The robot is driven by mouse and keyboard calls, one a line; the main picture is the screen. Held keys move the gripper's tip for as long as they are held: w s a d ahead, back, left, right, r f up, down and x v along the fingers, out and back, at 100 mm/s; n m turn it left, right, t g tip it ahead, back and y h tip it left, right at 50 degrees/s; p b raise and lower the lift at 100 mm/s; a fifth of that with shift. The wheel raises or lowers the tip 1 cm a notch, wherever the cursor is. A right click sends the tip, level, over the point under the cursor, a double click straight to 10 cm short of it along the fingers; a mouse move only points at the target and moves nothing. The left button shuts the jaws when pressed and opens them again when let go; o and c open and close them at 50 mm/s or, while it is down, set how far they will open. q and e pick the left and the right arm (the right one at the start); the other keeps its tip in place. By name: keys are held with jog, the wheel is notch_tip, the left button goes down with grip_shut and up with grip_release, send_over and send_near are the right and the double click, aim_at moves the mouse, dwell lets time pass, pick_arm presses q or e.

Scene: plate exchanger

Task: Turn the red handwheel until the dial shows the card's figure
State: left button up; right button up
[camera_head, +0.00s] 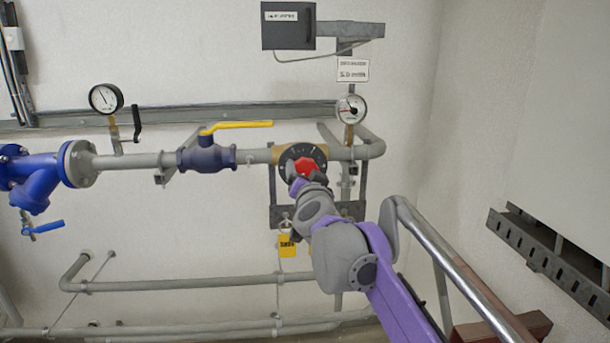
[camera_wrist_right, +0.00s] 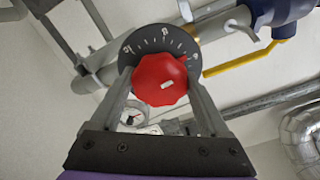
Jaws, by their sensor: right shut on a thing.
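The red handwheel (camera_head: 306,166) sits on a dark round scale plate on the grey pipe. In the right wrist view the handwheel (camera_wrist_right: 161,80) shows a small white mark on its face, in front of the dark scale plate (camera_wrist_right: 150,43) with white ticks. My right gripper (camera_head: 300,184) has its two fingers on opposite sides of the handwheel and is shut on it. The dial (camera_head: 351,109) is a white gauge with a red part, up and right of the handwheel. The card (camera_head: 353,70) hangs above the dial; its print is too small to read surely. My left gripper is out of view.
A second gauge (camera_head: 106,98) and a blue valve with a yellow lever (camera_head: 236,126) stand left on the same pipe. A yellow tag (camera_head: 287,245) hangs below the handwheel. A slotted metal rail (camera_head: 548,258) is at the right. Lower pipes (camera_head: 180,284) run along the wall.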

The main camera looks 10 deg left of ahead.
jog(key=shift+n, duration=0.9)
jog(key=o, duration=1.2)
jog(key=shift+s, duration=0.1)
jog(key=b+v, duration=0.1)
jog(key=v, duration=0.9)
jog(key=shift+s+d+b, duration=0.1)
jog(key=shift+s+b, duration=0.2)
jog(key=shift+b, duration=0.1)
